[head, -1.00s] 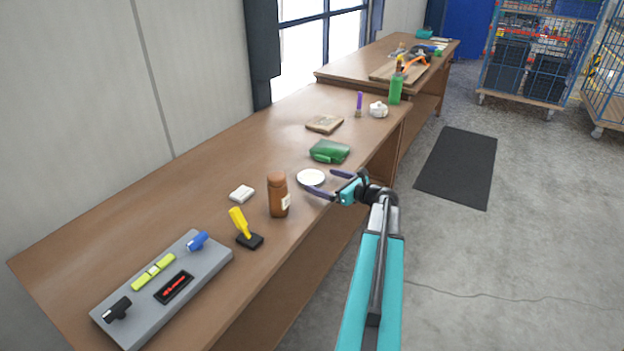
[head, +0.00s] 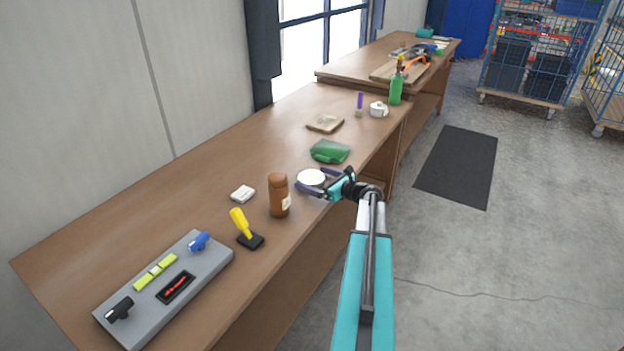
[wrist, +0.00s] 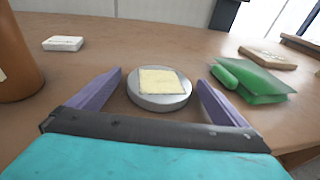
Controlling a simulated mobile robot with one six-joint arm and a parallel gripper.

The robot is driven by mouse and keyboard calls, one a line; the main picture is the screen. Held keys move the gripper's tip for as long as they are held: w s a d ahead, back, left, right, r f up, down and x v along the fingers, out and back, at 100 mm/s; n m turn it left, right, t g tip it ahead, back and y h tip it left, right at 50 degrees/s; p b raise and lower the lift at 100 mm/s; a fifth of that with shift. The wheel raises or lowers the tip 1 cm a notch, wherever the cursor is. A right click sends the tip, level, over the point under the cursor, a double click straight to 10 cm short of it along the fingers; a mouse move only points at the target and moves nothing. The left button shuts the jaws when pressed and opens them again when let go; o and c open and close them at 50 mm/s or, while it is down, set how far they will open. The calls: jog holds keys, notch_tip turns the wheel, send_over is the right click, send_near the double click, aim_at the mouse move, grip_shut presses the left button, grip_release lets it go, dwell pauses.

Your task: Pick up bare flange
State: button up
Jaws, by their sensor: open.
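A round grey disc (wrist: 158,101), seemingly the flange, lies flat on the wooden workbench. A pale yellow square pad (wrist: 158,80) rests on top of it, so it does not look bare. In the head view the disc (head: 311,177) sits near the bench's front edge. My gripper (head: 311,183) is open and empty, low over the bench. In the wrist view its two purple fingers (wrist: 160,78) stand to the left and right of the disc, with a gap on each side. The disc's lower front is close to the gripper's dark crossbar.
A brown bottle (head: 279,196) stands left of the gripper. A green case (head: 330,151) lies close on the right, with a wooden block (head: 325,123) beyond. A white block (head: 243,193), yellow-handled tool (head: 240,224) and grey panel (head: 165,285) lie farther left.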

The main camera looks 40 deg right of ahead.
aim_at(316, 180)
jog(key=shift+c, duration=0.3)
jog(key=c, duration=1.4)
jog(key=shift+r, duration=0.15)
jog(key=shift+r, duration=0.8)
jog(key=shift+s+a+r+b, duration=0.1)
jog(key=shift+s+r+b, duration=0.05)
jog(key=shift+r, duration=0.3)
jog(key=shift+s+r+b, duration=0.1)
jog(key=shift+r+b, duration=0.05)
jog(key=shift+r, duration=0.25)
jog(key=s+a, duration=0.1)
jog(key=s, duration=0.4)
jog(key=s+a+r+b, duration=0.1)
jog(key=s, duration=0.4)
jog(key=s+a, duration=0.2)
jog(key=s, duration=0.3)
jog(key=shift+r+b, duration=0.2)
jog(key=shift+b, duration=0.15)
